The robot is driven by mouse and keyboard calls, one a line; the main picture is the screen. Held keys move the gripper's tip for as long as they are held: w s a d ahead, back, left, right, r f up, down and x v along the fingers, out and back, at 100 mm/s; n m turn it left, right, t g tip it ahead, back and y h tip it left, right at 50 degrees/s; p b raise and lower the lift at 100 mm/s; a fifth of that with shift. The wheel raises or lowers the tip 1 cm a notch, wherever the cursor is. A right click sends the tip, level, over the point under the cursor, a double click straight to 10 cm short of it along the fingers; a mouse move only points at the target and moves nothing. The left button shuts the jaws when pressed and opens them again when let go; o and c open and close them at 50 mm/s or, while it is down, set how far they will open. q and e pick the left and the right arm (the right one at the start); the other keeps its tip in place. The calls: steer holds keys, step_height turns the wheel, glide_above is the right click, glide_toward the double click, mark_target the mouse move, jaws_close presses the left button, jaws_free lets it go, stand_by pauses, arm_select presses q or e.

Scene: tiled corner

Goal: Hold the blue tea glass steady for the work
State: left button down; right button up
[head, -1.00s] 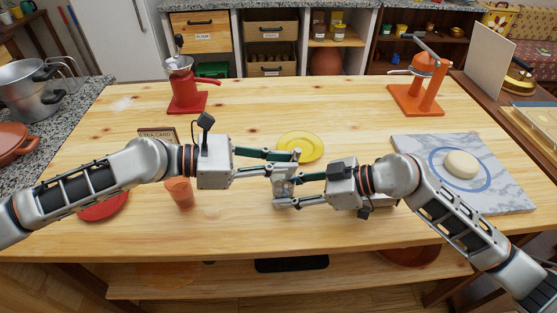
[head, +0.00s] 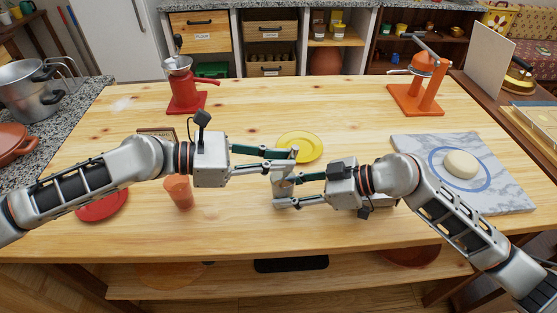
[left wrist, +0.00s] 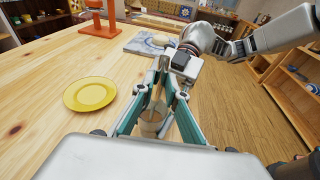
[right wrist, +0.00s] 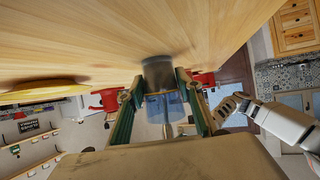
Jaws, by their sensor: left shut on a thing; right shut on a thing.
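The blue tea glass (right wrist: 165,106) is between the fingers of my right gripper (right wrist: 162,92), which is shut on it. A grey cylindrical thing (right wrist: 158,72) shows beyond it, toward the table; I cannot tell whether they touch. In the head view the right gripper (head: 284,192) is low over the table's middle, its fingers hiding most of the glass. My left gripper (head: 292,156) is just above, shut on a thin pale stick-like thing (left wrist: 155,104). Its lower end appears to reach into the glass, partly hidden by the fingers.
A yellow plate (head: 303,146) lies just behind the grippers. A terracotta cup (head: 179,193) and red plate (head: 102,208) are at left. A red grinder (head: 187,96) and orange press (head: 417,100) stand at the back. A marble board (head: 505,198) with dough (head: 462,165) is at right.

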arm_select(q)
steer(key=shift+s+d+r, duration=0.1)
steer(key=shift+d+r, duration=0.2)
steer(key=shift+r, duration=1.1)
steer(key=shift+w+d+r, duration=0.1)
steer(key=shift+d+r, duration=0.25)
steer(key=shift+r, duration=1)
steer(key=shift+s+d+r, duration=0.1)
steer(key=shift+d+r, duration=0.2)
steer(key=shift+r, duration=1.1)
steer(key=shift+r, duration=0.1)
steer(key=shift+r, duration=1.9)
arm_select(e)
steer(key=o, duration=0.9)
steer(key=v, duration=1.2)
steer(key=shift+f, duration=0.1)
